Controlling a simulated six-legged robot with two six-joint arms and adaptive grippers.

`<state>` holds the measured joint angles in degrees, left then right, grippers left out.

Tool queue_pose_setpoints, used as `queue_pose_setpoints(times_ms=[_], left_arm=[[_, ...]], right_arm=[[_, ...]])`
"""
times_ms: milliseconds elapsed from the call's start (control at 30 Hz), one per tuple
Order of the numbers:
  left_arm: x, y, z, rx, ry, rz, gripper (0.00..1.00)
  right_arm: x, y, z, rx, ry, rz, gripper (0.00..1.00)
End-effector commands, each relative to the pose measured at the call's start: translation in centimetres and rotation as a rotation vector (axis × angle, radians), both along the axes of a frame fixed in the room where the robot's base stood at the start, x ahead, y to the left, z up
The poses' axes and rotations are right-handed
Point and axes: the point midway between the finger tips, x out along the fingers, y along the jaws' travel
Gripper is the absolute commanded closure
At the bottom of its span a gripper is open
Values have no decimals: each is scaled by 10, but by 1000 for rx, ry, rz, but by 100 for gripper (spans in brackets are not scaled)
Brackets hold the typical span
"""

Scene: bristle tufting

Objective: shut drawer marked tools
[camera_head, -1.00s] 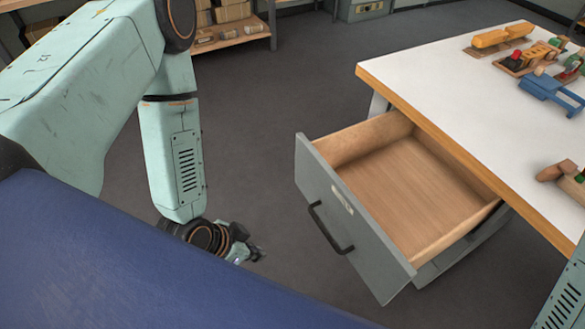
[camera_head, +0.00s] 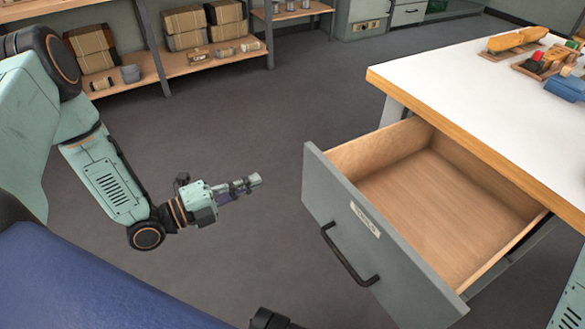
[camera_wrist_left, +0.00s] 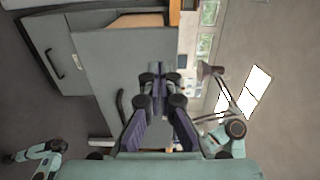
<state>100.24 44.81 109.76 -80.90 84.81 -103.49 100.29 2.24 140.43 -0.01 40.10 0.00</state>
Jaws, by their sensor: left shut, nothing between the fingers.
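The drawer (camera_head: 385,245) stands open under the white-topped bench in the head view, pulled well out and empty inside. Its grey front has a dark bar handle (camera_head: 346,256) and a small label (camera_head: 365,220), whose lettering is too small to read surely. My left gripper (camera_head: 256,180) is shut and empty, pointing right toward the drawer front, with a clear gap between them. In the left wrist view the shut fingers (camera_wrist_left: 158,72) point at a grey panel with a dark handle. My right gripper cannot be made out in the head view.
The bench (camera_head: 470,95) has a wooden edge and carries several toys, including an orange one (camera_head: 517,40). A shelf (camera_head: 215,62) with boxes and tins stands at the back left. Grey floor (camera_head: 240,125) lies clear between shelf and drawer.

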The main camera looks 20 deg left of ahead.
Motion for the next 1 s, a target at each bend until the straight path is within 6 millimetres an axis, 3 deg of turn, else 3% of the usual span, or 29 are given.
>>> queue_pose_setpoints(times_ms=[100,500,700,1000], left_arm=[[19,-17,-3,2,-3,-8,100],[72,-55,-2,1,0,-6,100],[87,-64,-1,1,2,-3,100],[90,-66,0,0,3,0,100]], right_arm=[[0,0,-15,0,-1,-1,52],[0,0,-44,0,0,-1,52],[1,0,-51,0,-1,-1,52],[0,0,-51,0,0,-1,52]])
